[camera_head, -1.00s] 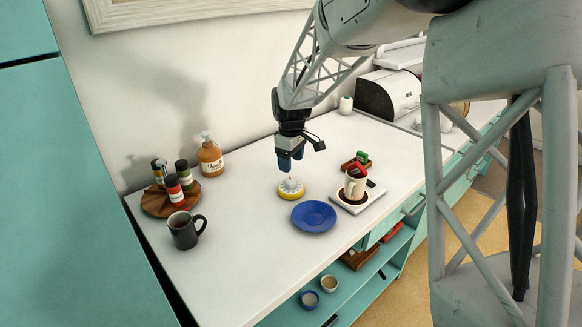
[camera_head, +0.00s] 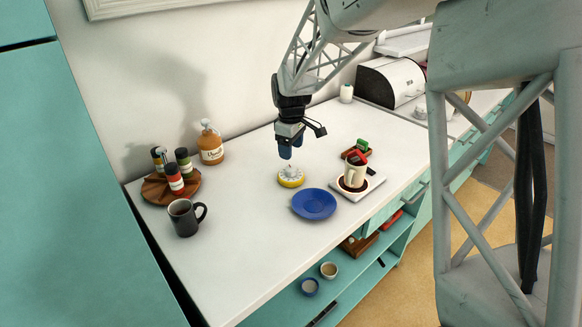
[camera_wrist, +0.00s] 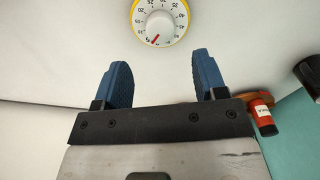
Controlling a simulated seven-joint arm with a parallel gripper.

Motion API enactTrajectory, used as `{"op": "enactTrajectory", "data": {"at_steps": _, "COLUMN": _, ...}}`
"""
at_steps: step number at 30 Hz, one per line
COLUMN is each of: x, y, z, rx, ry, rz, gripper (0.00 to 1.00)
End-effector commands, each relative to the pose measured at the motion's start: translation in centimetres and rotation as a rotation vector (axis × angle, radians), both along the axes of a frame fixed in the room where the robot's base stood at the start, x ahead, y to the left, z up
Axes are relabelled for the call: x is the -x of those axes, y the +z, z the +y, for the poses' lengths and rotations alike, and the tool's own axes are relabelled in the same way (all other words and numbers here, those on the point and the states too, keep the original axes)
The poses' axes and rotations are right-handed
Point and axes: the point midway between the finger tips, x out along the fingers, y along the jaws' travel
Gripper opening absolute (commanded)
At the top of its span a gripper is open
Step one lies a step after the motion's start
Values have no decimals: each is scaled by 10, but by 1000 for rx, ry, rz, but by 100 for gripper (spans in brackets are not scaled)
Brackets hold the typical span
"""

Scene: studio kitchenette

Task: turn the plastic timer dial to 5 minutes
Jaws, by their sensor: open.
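The timer (camera_head: 290,178) is a yellow round base with a white dial, lying on the white counter. In the wrist view the timer (camera_wrist: 158,20) shows at the top, with numbers around its rim and a red pointer on the knob aimed toward the lower left of the picture. The numbers near the pointer are too small to read surely. My gripper (camera_head: 291,153) is above the timer, pointing down. Its blue fingers, also in the wrist view (camera_wrist: 160,82), are apart with nothing between them, and the dial lies beyond their tips.
A blue plate (camera_head: 313,204) lies close in front of the timer. A cup on a scale (camera_head: 368,187) stands to the right. A dark mug (camera_head: 185,217), a wooden spice turntable (camera_head: 157,191) and an amber bottle (camera_head: 210,145) stand left. Counter around the timer's left is clear.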

Motion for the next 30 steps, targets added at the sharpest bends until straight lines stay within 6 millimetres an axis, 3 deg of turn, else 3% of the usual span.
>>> {"op": "enactTrajectory", "data": {"at_steps": 8, "x": 0, "y": -15, "z": 0, "rx": 1, "ry": 0, "rz": 1, "gripper": 65}}
{"op": "enactTrajectory", "data": {"at_steps": 21, "x": 0, "y": -65, "z": 0, "rx": 1, "ry": 0, "rz": 1, "gripper": 65}}
{"op": "enactTrajectory", "data": {"at_steps": 30, "x": 0, "y": -78, "z": 0, "rx": 0, "ry": 0, "rz": 0, "gripper": 65}}
